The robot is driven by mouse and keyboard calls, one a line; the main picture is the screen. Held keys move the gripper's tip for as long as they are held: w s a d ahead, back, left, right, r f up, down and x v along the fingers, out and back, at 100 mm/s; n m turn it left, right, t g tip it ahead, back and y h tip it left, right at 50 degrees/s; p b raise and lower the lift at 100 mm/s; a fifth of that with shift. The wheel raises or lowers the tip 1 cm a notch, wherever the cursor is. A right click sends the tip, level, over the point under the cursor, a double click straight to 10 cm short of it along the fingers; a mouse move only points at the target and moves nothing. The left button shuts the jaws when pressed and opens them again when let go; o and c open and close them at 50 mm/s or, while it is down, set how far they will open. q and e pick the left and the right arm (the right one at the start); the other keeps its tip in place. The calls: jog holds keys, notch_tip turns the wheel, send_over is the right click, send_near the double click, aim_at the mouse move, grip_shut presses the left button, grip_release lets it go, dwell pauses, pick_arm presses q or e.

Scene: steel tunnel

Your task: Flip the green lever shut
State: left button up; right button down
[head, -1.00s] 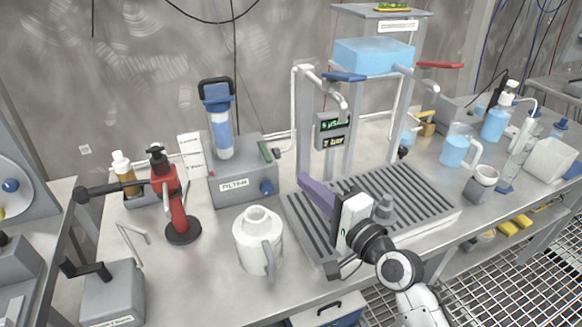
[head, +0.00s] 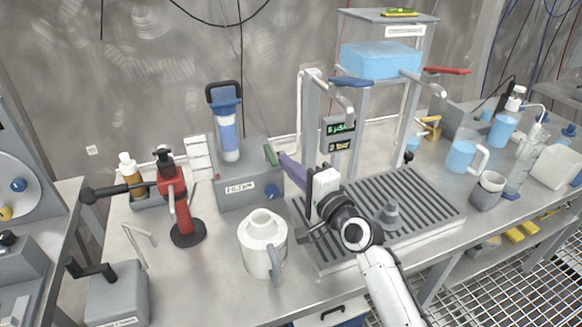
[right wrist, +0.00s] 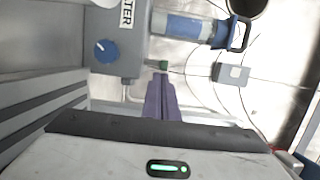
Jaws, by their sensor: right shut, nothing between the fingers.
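The green lever (head: 270,155) sits on the right side of the grey filter box (head: 240,188), near its top edge. In the right wrist view the green lever (right wrist: 160,65) shows just beyond my fingertips. My right gripper (head: 283,160) has purple fingers, shut and empty, with their tips beside the lever. In the right wrist view the shut fingers (right wrist: 159,82) point at the lever; I cannot tell whether they touch it. My left gripper is not in view.
A blue-topped filter cartridge (head: 228,125) stands on the box. A white jug (head: 262,245) stands in front, and a red press (head: 178,205) to the left. A slatted drain tray (head: 400,215) lies under my right arm. A blue lever (head: 351,82) and a red lever (head: 447,70) are above.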

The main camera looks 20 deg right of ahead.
jog(key=a+p, duration=0.3)
jog(key=shift+s+a+r, duration=0.15)
jog(key=shift+s, duration=0.1)
jog(key=shift+a, duration=0.15)
jog(key=shift+s, duration=0.1)
send_near(273, 166)
jog(key=s, duration=0.2)
jog(key=shift+w+b, duration=0.1)
jog(key=shift+b, duration=0.2)
